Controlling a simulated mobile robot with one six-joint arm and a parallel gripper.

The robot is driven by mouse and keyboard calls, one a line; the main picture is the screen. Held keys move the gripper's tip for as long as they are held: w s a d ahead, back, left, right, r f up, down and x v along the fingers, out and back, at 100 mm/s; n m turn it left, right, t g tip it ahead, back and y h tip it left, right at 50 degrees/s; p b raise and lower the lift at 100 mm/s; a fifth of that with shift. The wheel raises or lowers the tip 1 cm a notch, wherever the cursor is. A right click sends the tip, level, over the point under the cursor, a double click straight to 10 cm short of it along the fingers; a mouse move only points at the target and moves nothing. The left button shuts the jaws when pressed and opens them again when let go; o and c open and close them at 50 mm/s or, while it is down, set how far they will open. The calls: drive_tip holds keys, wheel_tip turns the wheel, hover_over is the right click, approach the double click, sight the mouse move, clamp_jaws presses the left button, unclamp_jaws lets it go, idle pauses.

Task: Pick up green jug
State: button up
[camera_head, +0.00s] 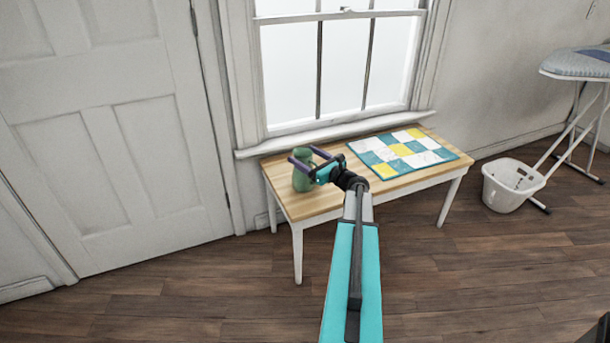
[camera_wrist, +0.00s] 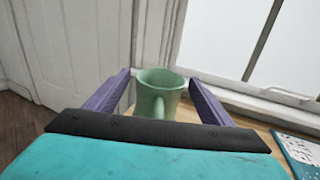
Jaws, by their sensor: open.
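The green jug (camera_head: 301,172) stands upright at the left end of the wooden table (camera_head: 405,182). In the wrist view the jug (camera_wrist: 160,91) shows its open rim and a handle facing my gripper. My gripper (camera_head: 306,158) is open, with its purple fingers on either side of the jug in the head view. In the wrist view the fingers (camera_wrist: 160,92) flank the jug left and right, with a visible gap on each side. The jug's base is hidden behind the gripper body in the wrist view.
A patchwork quilt piece (camera_head: 402,152) lies flat on the right part of the table. A window (camera_head: 338,65) and its sill are right behind the table. A closed white door (camera_head: 95,110) is at left. A white laundry basket (camera_head: 508,188) and an ironing board (camera_head: 582,62) stand at right.

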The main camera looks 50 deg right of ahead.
drive_tip(key=c, duration=1.8)
drive_tip(key=shift+r, duration=0.3)
drive_tip(key=shift+r+p, duration=0.6)
drive_tip(key=shift+r, duration=0.75)
drive_tip(key=s+d+r+p, duration=0.1)
drive_tip(key=s+d+p, duration=0.1)
drive_tip(key=s, duration=1.3)
drive_tip(key=shift+s+d+r+p, duration=0.25)
drive_tip(key=shift+d+r+p, duration=0.1)
drive_tip(key=shift+d, duration=0.1)
drive_tip(key=shift+s, duration=0.1)
